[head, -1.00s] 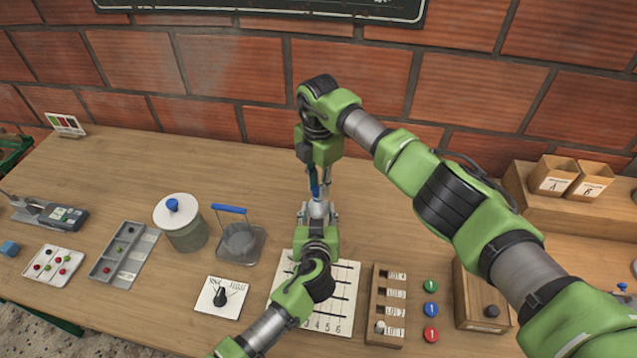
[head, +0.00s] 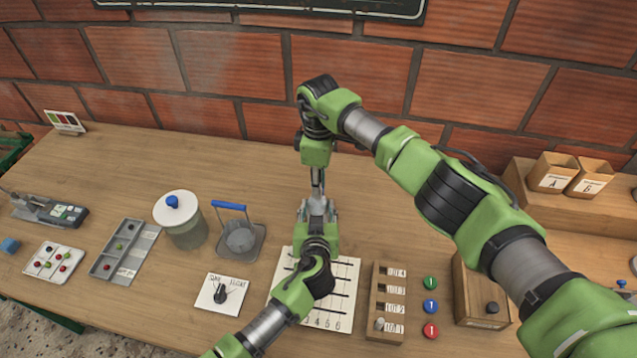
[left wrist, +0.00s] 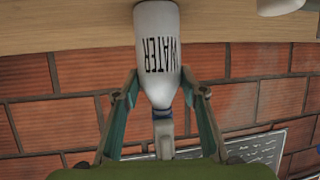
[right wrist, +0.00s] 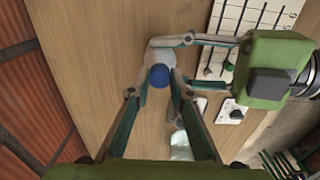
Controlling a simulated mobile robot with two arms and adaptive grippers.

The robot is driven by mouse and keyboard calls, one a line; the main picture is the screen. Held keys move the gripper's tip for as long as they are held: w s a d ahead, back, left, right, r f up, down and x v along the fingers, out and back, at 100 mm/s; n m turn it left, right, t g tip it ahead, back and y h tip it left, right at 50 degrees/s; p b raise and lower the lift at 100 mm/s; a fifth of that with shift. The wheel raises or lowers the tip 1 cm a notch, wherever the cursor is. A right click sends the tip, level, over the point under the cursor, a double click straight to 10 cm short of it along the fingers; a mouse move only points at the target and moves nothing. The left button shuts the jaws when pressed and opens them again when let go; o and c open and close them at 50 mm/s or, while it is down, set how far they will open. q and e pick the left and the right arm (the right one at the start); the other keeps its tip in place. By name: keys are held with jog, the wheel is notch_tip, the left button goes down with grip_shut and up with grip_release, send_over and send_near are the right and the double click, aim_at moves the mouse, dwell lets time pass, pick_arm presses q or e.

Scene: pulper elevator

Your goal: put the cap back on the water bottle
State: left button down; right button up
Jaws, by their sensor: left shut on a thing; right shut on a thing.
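The white water bottle (left wrist: 158,55), marked WATER, is held by my left gripper (head: 317,207), which is shut around its body. The bottle also shows partly in the right wrist view (right wrist: 165,50). The blue cap (right wrist: 159,76) is between the fingertips of my right gripper (head: 318,184), which comes down from above and is shut on it. In the left wrist view the cap (left wrist: 162,113) shows as a blue band at the bottle's mouth, in line with the neck. Whether it is threaded on cannot be told. In the head view the grippers hide most of both.
A lidded jar (head: 186,226) and a blue-handled press (head: 241,238) stand left of the grippers. A numbered grid sheet (head: 340,300), a dial card (head: 221,293) and a slotted wooden rack (head: 386,310) lie in front. The table behind the grippers is clear.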

jog(key=m, duration=0.6)
jog(key=o, duration=0.7)
jog(key=shift+c, duration=0.2)
jog(key=shift+r, duration=0.15)
jog(key=shift+r, duration=2.15)
jog(key=shift+c, duration=0.4)
